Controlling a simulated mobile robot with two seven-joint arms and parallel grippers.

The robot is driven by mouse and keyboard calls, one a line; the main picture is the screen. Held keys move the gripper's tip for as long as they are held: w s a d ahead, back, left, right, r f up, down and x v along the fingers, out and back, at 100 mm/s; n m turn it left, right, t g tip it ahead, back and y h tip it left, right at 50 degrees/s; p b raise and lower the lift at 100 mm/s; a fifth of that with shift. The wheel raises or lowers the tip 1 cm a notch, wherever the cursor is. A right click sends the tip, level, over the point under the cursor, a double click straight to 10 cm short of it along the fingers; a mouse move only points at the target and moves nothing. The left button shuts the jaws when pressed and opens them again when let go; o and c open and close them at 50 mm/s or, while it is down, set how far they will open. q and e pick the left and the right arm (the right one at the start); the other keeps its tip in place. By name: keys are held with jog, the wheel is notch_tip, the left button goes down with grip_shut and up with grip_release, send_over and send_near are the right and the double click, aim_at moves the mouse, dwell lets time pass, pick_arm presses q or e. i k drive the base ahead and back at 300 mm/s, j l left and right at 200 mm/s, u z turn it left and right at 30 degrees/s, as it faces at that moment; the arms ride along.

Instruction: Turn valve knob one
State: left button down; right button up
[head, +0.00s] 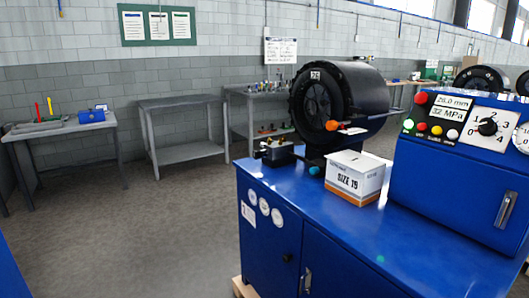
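No part labelled as valve knob one can be read. A small dark block with small knobs or fittings (276,152) sits on the blue bench top, left of the crimper. It is too small to tell how its knobs are turned. Which of these is valve knob one I cannot tell. Neither of my grippers is in view.
The black round crimper (330,97) stands on the blue bench (330,225). A white and orange box marked SIZE 19 (354,177) stands before it. Grey tables (183,103) line the back wall. The floor (150,220) left of the bench is clear.

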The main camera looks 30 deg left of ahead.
aim_at(257, 154)
jog(key=i+j+z, duration=0.1)
jog(key=j, duration=0.4)
jog(key=i+j+z, duration=0.1)
jog(key=j, duration=0.45)
jog(key=j+z, duration=0.1)
jog(key=j, duration=0.45)
jog(key=i+j, duration=0.1)
jog(key=j, duration=0.7)
jog(key=i+j, duration=0.1)
jog(key=j, duration=0.7)
jog(key=i+j, duration=0.1)
jog(key=j, duration=0.65)
jog(key=i+z, duration=0.05)
